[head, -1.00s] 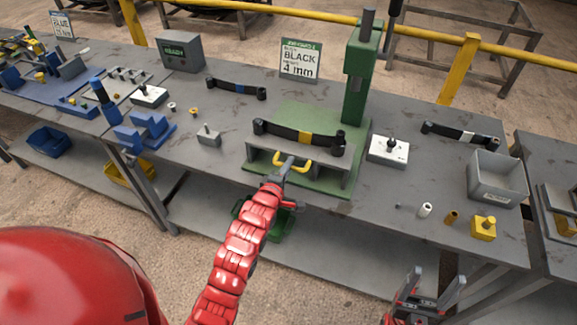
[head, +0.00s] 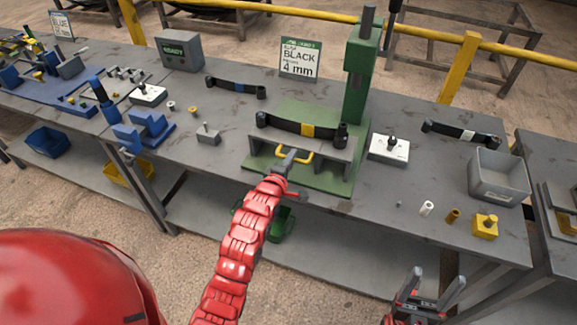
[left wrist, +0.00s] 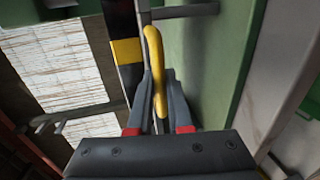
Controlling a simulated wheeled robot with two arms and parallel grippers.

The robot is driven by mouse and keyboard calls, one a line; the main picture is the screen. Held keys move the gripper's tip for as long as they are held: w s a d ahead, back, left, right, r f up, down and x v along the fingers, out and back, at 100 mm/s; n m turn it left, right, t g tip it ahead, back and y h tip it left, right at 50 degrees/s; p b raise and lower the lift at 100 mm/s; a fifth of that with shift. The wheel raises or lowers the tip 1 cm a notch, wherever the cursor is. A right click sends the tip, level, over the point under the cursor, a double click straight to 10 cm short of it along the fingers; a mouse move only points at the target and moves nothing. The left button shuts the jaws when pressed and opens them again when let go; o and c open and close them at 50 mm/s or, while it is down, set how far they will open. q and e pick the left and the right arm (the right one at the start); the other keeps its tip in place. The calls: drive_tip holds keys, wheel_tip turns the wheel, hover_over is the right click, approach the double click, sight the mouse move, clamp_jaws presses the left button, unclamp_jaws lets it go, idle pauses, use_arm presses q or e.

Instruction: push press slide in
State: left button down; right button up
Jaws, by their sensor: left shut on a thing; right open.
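The press slide (head: 262,142) is a grey carriage on the green press base (head: 328,187), with a black leaf spring (head: 283,126) with a yellow band lying across it. A yellow handle (head: 307,157) sticks out of its front. My left gripper (head: 291,158) is shut on this handle. In the left wrist view the fingers (left wrist: 158,82) close around the yellow handle (left wrist: 154,45). The green press column (head: 357,90) stands behind the slide on the right. My right gripper (head: 430,282) is open and empty in front of the table edge.
A white block (head: 389,149) with a black knob stands right of the press. A grey bin (head: 499,178), a yellow block (head: 485,227) and small bushings lie further right. A grey block (head: 208,135) and a blue fixture (head: 146,131) are on the left.

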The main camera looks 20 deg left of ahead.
use_arm(q)
drive_tip(key=r+b+x, duration=0.1)
drive_tip(key=x, duration=0.3)
drive_tip(key=b+x, duration=0.2)
drive_tip(key=x, duration=0.2)
drive_tip(key=r+b+x, duration=0.1)
drive_tip(key=x, duration=0.4)
drive_tip(key=shift+w+r, duration=0.3)
drive_tip(key=shift+w, duration=0.1)
drive_tip(key=shift+w+r+b, duration=0.1)
drive_tip(key=shift+w+b, duration=0.25)
drive_tip(key=shift+w, duration=0.25)
drive_tip(key=shift+r, duration=0.15)
drive_tip(key=c, duration=1.1)
unclamp_jaws()
drive_tip(key=shift+o, duration=1.3)
drive_tip(key=shift+w, duration=0.15)
